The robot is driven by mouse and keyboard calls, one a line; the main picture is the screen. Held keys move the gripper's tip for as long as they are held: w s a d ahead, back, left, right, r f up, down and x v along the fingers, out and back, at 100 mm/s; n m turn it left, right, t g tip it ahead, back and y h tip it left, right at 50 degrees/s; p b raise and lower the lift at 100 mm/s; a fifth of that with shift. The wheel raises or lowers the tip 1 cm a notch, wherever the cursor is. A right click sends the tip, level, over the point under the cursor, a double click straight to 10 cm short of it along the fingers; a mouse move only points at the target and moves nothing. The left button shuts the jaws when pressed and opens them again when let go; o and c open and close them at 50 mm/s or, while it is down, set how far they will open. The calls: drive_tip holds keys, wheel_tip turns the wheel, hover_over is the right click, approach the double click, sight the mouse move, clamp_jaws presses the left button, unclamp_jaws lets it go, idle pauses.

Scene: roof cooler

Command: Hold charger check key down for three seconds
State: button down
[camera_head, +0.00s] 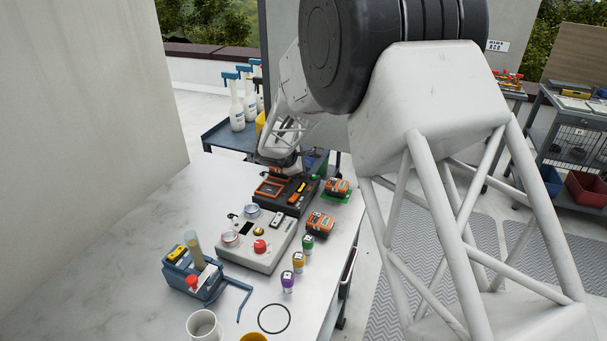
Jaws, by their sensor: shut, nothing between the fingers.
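The dark charger (292,205) sits on the light worktop, with an orange-framed area (268,189) on its left and small orange parts on its right. My gripper (284,174) is at the back of the charger, at the end of my arm; it is shut and empty. It is small and dark here, and I cannot tell whether its tips touch the charger. I cannot make out the check key for certain, and the arm hides part of the charger's back. One orange-and-black battery (337,187) lies on a green pad right of the charger.
A grey panel box (258,243) with dials and a red knob stands in front of the charger. Another battery (320,222), several coloured-top bottles (298,262), a blue caddy (193,278), a white mug (204,325) and a black ring (274,318) are nearby. The worktop's left is clear.

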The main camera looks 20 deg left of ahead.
drive_tip(key=shift+s+d+f, duration=0.15)
drive_tip(key=shift+s+f, duration=0.05)
drive_tip(key=shift+f, duration=0.9)
drive_tip(key=shift+d, duration=0.1)
idle(1.5)
drive_tip(key=shift+w+r, duration=0.1)
drive_tip(key=shift+r, duration=0.05)
idle(2.9)
drive_tip(key=shift+w+r, duration=0.1)
drive_tip(key=shift+r, duration=0.9)
drive_tip(key=shift+r, duration=0.15)
drive_tip(key=shift+a+r, duration=0.15)
drive_tip(key=shift+r, duration=1.1)
drive_tip(key=shift+a+r, duration=0.1)
drive_tip(key=shift+r, duration=1.15)
